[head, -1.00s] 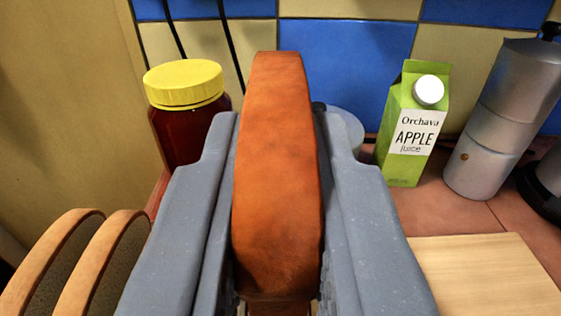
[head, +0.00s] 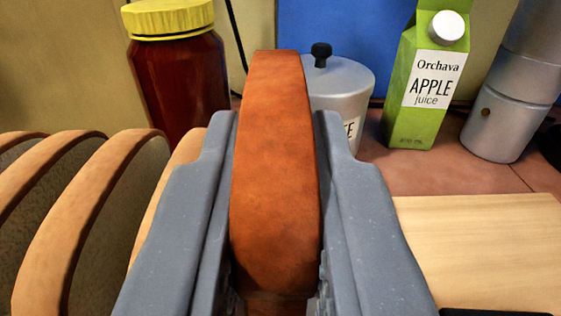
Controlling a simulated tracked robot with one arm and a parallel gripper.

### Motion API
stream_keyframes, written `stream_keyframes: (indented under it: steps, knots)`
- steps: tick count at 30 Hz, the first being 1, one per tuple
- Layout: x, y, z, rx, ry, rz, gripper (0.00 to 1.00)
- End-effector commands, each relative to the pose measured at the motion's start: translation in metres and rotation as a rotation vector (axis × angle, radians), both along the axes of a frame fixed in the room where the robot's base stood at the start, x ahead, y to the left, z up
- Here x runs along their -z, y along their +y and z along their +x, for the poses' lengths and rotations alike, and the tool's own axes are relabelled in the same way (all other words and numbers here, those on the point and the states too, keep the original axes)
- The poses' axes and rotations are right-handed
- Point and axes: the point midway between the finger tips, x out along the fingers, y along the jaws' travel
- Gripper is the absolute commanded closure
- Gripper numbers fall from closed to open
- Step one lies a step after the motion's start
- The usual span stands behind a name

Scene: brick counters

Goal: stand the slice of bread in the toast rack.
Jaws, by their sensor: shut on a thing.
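The slice of bread (head: 274,175) is seen edge-on, its orange-brown crust upright in the middle of the head view. My gripper (head: 277,125) is shut on it, with one grey finger on each side. Several other slices (head: 85,215) stand upright, spaced apart, at the left beside my gripper. The nearest of them is partly hidden behind my left finger. I cannot make out the toast rack; the lower ends of the standing slices are out of view.
A dark red jar with a yellow lid (head: 170,20) stands behind at left. A grey canister (head: 343,85), a green juice carton (head: 425,80) and a metal moka pot (head: 510,100) stand at the back. A pale wooden board (head: 480,245) lies at right.

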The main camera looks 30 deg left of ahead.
Motion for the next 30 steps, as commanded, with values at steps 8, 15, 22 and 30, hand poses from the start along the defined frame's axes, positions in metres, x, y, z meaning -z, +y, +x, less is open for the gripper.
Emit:
stream_keyframes:
  steps: [8, 15, 22, 30]
  knots:
    - [0.0025, -0.0002, 0.0000, 0.000, 0.000, 0.001, 1.00]
    - [0.0029, -0.0004, 0.0001, 0.001, -0.001, 0.001, 0.61]
    - [0.0031, -0.0005, 0.0001, 0.001, -0.001, 0.001, 0.60]
    - [0.0034, -0.0074, -0.0092, 0.001, 0.002, 0.000, 0.60]
